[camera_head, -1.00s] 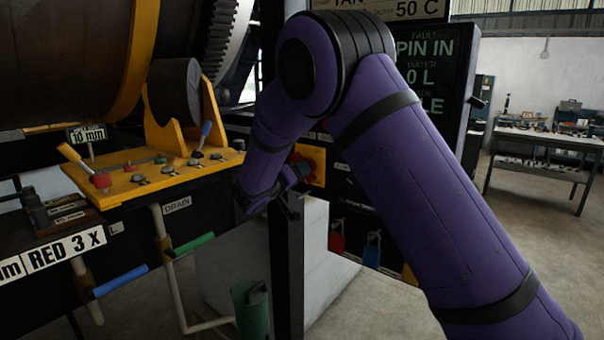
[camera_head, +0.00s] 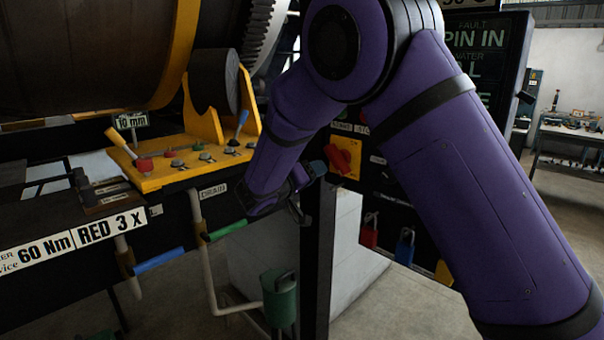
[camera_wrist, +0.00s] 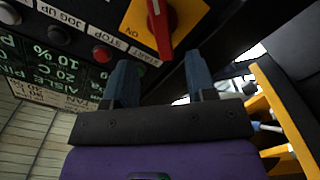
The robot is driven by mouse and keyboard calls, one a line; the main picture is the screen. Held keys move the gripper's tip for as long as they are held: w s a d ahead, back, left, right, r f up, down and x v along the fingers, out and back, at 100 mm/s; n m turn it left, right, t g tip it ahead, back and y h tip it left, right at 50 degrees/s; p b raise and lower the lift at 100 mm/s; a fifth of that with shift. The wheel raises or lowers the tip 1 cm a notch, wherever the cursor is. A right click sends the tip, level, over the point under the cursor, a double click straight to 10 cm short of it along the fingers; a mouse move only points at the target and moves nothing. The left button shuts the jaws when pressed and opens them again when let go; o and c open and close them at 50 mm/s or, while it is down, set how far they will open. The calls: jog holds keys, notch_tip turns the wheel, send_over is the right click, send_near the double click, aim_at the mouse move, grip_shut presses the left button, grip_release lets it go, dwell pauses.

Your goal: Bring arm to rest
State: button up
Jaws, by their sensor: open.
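My purple arm crosses the right half of the head view, bent at the elbow. My gripper (camera_head: 305,195) hangs in front of the black control panel, partly hidden by my own forearm. In the wrist view my gripper (camera_wrist: 158,82) shows two blue-grey fingers spread apart with nothing between them. Beyond the fingertips is a red rotary switch (camera_wrist: 160,25) on a yellow plate, which also shows in the head view (camera_head: 345,157). I cannot tell the exact distance from the fingers to the panel.
A yellow control ledge (camera_head: 180,168) with levers and knobs stands at left below a large drum (camera_head: 80,55). Blue (camera_head: 158,260) and green (camera_head: 228,229) valve handles stick out below it. A black post (camera_head: 318,265) stands under my gripper. Red (camera_head: 369,232) and blue (camera_head: 404,247) padlocks hang at right.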

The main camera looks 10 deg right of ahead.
jog(key=s+d+r+g+y, duration=0.3)
jog(key=s+d+r+g, duration=0.1)
jog(key=s+d, duration=0.45)
jog(key=s+d+r+g+y, duration=0.2)
jog(key=s+d+r+g, duration=0.2)
jog(key=s+d, duration=0.5)
jog(key=s+a+n+t+y, duration=0.2)
jog(key=s+y, duration=0.7)
jog(key=s, duration=1.4)
jog(key=shift+s+r+t, duration=0.4)
jog(key=shift+r+t, duration=0.05)
jog(key=shift+t, duration=0.05)
